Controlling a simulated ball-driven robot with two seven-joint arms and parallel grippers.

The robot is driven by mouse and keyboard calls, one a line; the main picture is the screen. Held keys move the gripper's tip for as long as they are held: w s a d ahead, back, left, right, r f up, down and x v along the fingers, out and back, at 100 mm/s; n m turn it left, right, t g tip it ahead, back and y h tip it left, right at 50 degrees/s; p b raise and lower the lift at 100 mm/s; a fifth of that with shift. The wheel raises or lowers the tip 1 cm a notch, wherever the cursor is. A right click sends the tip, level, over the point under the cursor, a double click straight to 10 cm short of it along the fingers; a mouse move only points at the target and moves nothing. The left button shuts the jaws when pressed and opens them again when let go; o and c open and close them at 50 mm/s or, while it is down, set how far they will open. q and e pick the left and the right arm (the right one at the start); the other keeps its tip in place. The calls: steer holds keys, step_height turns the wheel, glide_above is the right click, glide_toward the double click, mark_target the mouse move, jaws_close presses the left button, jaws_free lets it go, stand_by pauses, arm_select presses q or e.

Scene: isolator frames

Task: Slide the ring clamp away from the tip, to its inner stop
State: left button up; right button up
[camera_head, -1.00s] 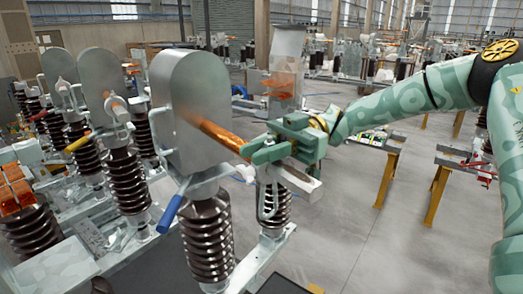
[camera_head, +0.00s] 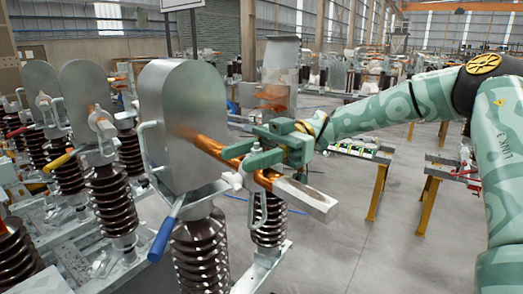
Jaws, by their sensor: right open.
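A grey rectangular bar (camera_head: 308,198) sticks out toward the lower right, its square end facing me. A copper-coloured band (camera_head: 267,178), which looks like the ring clamp, sits at the bar's inner end; whether it touches a stop is hidden. A copper rod (camera_head: 211,146) runs from the grey rounded plate (camera_head: 180,125) toward it. My green right gripper (camera_head: 243,161) is open, its fingers over the rod and bar, just above and behind the band. I cannot tell whether they touch it. My left gripper is not in view.
A blue-handled lever (camera_head: 163,238) hangs below the plate beside a brown ribbed insulator (camera_head: 201,253). More insulators and plates crowd the left.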

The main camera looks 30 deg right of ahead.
steer(key=w+d+b, duration=0.2)
steer(key=d+b, duration=0.4)
steer(key=d, duration=1)
steer(key=shift+w, duration=0.25)
